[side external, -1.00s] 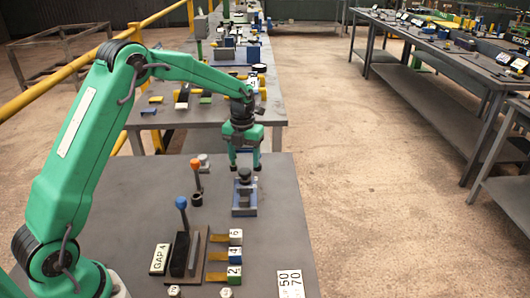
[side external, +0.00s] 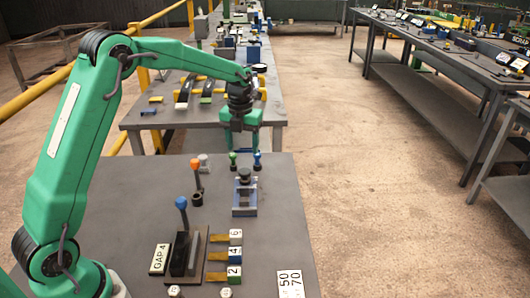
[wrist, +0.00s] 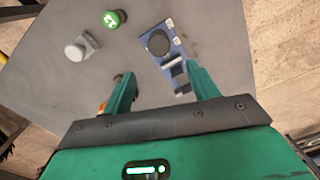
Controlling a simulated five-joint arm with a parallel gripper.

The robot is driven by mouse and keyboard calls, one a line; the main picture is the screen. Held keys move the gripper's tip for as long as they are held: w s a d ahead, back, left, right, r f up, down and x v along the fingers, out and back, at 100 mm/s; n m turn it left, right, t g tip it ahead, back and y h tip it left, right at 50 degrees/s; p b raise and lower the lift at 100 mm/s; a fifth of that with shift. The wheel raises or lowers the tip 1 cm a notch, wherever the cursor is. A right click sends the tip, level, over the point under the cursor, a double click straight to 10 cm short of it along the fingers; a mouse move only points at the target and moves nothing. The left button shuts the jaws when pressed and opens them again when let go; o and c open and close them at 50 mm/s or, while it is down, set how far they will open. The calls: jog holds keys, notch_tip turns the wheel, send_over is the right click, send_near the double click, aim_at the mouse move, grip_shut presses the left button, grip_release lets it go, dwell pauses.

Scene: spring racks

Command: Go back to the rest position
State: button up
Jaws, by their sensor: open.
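My gripper (side external: 241,147) is open and empty, raised above the far edge of the near grey table (side external: 110,225). In the wrist view its two fingers (wrist: 160,78) stand apart with nothing between the tips. A blue-grey fixture with a dark round knob (side external: 244,190) stands on the table below and in front of it; in the wrist view this fixture (wrist: 165,52) lies beyond the fingers.
A yellow rail (side external: 60,70) runs behind my arm. The air around my gripper looks clear.

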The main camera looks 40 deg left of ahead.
jog(key=s+d+r+n+t, duration=0.3)
jog(key=s+d+r+n, duration=0.1)
jog(key=s+r+n, duration=1)
jog(key=s+d+f+n+t, duration=0.2)
jog(key=s+n, duration=1.4)
jog(key=shift+d+n, duration=0.35)
jog(key=shift+n, duration=0.05)
jog(key=o, duration=0.9)
jog(key=shift+w+r, duration=0.1)
jog(key=shift+w, duration=0.05)
jog(key=w+f+m+g, duration=0.2)
jog(key=w+f+m, duration=0.1)
jog(key=w, duration=0.8)
jog(key=w+f+m+g, duration=0.3)
jog(key=w+m, duration=0.3)
jog(key=w, duration=0.6)
jog(key=shift+w+a, duration=0.15)
jog(key=shift+w, duration=0.15)
jog(key=shift+f, duration=0.1)
notch_tip(320, 180, down, 10)
